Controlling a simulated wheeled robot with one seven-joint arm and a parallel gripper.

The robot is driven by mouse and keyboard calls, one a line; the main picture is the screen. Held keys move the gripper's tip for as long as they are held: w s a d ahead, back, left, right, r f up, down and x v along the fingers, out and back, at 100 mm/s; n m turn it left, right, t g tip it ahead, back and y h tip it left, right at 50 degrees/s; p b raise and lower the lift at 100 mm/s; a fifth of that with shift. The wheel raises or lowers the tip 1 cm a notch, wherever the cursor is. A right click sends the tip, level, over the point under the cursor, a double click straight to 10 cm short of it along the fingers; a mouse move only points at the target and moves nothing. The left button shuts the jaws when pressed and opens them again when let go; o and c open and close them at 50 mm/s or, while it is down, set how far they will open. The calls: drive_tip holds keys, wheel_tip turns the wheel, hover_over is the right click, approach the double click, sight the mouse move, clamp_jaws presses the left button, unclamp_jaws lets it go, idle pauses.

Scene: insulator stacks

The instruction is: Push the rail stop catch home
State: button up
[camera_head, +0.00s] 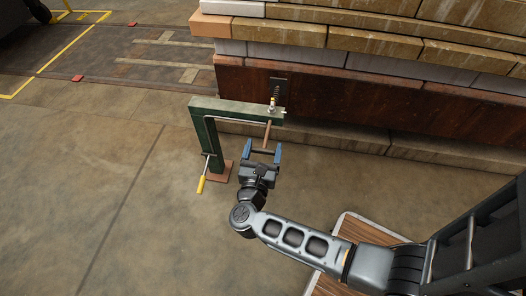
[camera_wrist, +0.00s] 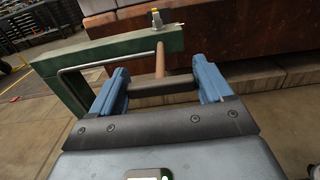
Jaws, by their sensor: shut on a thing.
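A green angled steel frame (camera_head: 235,106) stands beside the stack, its top arm reaching right; it also shows in the wrist view (camera_wrist: 120,47). A small pale and yellow fitting (camera_head: 271,104) sits on the arm's end, and also shows in the wrist view (camera_wrist: 157,20). A brown rod (camera_head: 267,134) slopes down from there to a dark crossbar (camera_wrist: 163,87). My gripper (camera_head: 264,153) has its blue fingers at the two ends of this crossbar, shut on it. I cannot tell which part is the catch or how far in it sits.
A dark plate with a coil (camera_head: 279,86) is on the rust-brown face of the stack (camera_head: 340,104) behind the frame. A yellow-handled lever (camera_head: 202,182) hangs at the frame's post, above a reddish foot plate (camera_head: 220,172).

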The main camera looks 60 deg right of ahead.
sight(267, 136)
drive_tip(key=b+x, duration=0.1)
drive_tip(key=x, duration=0.4)
drive_tip(key=shift+d+f+b, duration=0.15)
drive_tip(key=shift+d+b, duration=0.05)
drive_tip(key=shift+b, duration=0.2)
drive_tip(key=shift+w+d, duration=0.2)
drive_tip(key=shift+d, duration=0.25)
drive_tip(key=o, duration=1.4)
drive_tip(key=shift+p+v, duration=0.7)
drive_tip(key=shift+v, duration=3.2)
